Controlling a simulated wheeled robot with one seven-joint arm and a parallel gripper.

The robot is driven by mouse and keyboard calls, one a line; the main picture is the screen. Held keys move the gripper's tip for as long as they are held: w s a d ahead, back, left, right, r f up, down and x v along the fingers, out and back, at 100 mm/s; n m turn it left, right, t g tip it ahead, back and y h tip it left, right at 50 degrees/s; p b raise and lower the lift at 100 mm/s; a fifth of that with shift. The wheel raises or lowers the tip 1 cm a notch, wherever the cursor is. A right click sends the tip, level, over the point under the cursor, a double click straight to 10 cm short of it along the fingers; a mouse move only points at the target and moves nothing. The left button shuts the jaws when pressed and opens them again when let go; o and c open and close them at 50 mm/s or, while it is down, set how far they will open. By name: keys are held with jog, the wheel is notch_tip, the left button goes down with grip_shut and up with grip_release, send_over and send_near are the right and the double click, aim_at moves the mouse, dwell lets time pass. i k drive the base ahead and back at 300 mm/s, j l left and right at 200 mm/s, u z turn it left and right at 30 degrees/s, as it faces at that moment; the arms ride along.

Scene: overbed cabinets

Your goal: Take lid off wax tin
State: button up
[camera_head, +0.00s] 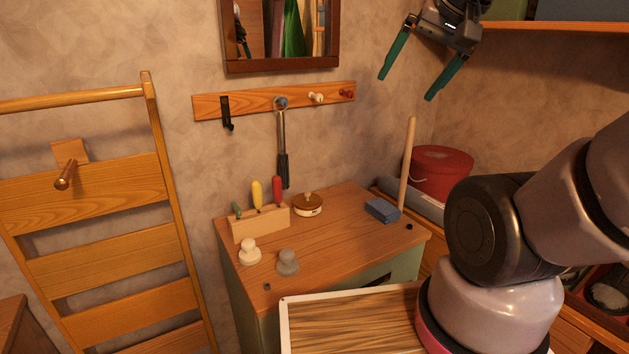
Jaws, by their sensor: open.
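The wax tin (308,209) is a small round tin with a pale band around its side. It stands upright on the wooden top of a green cabinet, near the wall. Its golden-brown lid (308,198) sits on top and has a small knob in the middle. My gripper (408,88) is at the upper right, high above the cabinet top and well away from the tin. Its two green fingers are spread apart and point downward, with nothing between them.
A wooden holder (260,224) with colored handles stands left of the tin. A white knobbed piece (249,252) and a grey one (287,262) stand in front. A blue block (382,210) and upright stick (408,165) are to the right. A tool (282,150) hangs behind.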

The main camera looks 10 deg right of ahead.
aim_at(307, 200)
jog(key=i+l+u, duration=0.1)
jog(key=l+u, duration=0.3)
jog(key=i+l+u, duration=0.1)
jog(key=l+u, duration=0.65)
